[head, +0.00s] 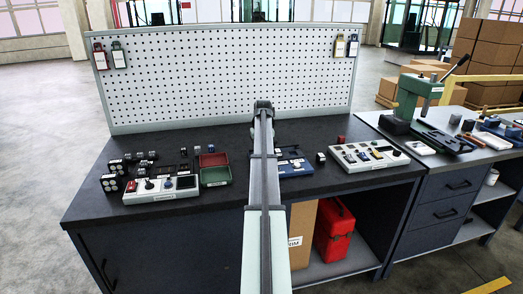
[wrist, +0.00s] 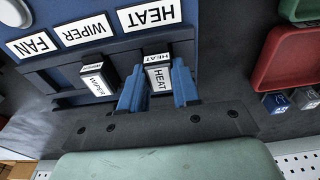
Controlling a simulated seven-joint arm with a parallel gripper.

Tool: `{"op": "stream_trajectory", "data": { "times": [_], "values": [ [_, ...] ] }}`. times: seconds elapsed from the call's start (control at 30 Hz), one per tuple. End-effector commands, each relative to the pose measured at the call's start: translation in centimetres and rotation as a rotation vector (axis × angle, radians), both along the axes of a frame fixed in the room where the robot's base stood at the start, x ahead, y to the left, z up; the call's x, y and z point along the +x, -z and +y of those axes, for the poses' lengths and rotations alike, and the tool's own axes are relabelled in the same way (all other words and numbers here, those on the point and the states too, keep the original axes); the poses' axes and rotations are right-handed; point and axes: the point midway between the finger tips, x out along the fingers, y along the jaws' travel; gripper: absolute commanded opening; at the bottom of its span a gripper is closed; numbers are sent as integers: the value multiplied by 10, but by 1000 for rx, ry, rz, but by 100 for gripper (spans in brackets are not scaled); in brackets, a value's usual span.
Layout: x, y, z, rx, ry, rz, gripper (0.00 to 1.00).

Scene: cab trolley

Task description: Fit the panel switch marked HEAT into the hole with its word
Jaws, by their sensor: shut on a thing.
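In the wrist view my gripper (wrist: 158,92) is shut on a panel switch (wrist: 158,74) with a white face marked HEAT. The switch is between the two blue fingers, close to the blue panel (wrist: 64,12). The panel carries white labels FAN (wrist: 32,45), WIPER (wrist: 88,29) and HEAT (wrist: 149,14), upside down in this view. The held switch is just below the HEAT label; I cannot tell whether it is in a hole. In the head view the panel (head: 296,170) is partly hidden by my arm, and the fingers are hidden.
Another switch (wrist: 98,80) with an unclear label is left of my fingers. A red tray (wrist: 291,58) and a green tray (wrist: 303,8) are at the right. In the head view, control boxes (head: 161,187) (head: 368,156) stand on both sides, before a pegboard (head: 220,75).

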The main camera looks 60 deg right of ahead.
Motion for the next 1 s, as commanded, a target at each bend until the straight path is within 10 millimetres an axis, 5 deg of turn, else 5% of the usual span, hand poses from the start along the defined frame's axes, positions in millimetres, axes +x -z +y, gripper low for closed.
{"op": "stream_trajectory", "data": {
  "times": [1.0],
  "values": [
    [0, 5, 0, 0, 0, 0, 1]
  ]
}}
